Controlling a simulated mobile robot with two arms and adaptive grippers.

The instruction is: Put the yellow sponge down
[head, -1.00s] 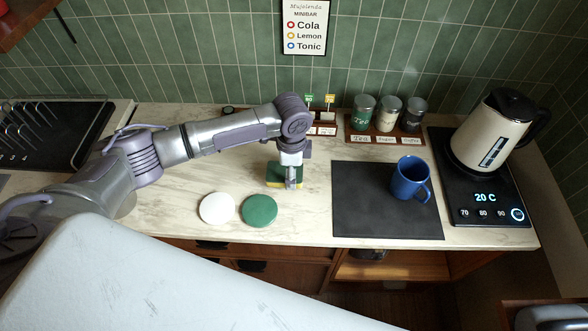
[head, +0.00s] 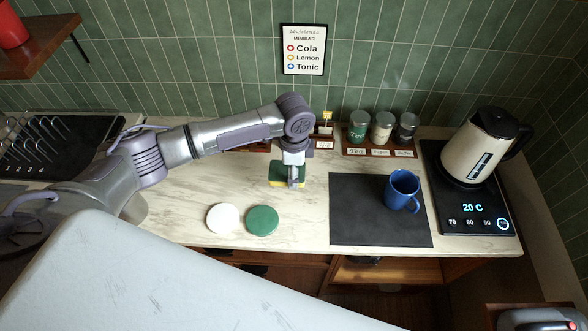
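The yellow sponge (head: 276,175) has a green top layer and shows in the middle of the head view, over the pale marble counter, behind the green disc. My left gripper (head: 293,180) points down at its right part and appears shut on it. One finger covers some of the sponge, and the far finger is hidden. I cannot tell whether the sponge's underside touches the counter. My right gripper is not in view.
A white disc (head: 223,218) and a green disc (head: 262,220) lie in front of the sponge. To the right are a dark mat (head: 355,215), a blue mug (head: 402,190) on it, and a kettle (head: 482,145). Jars (head: 382,128) stand behind. Counter (head: 185,195) left of the sponge is clear.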

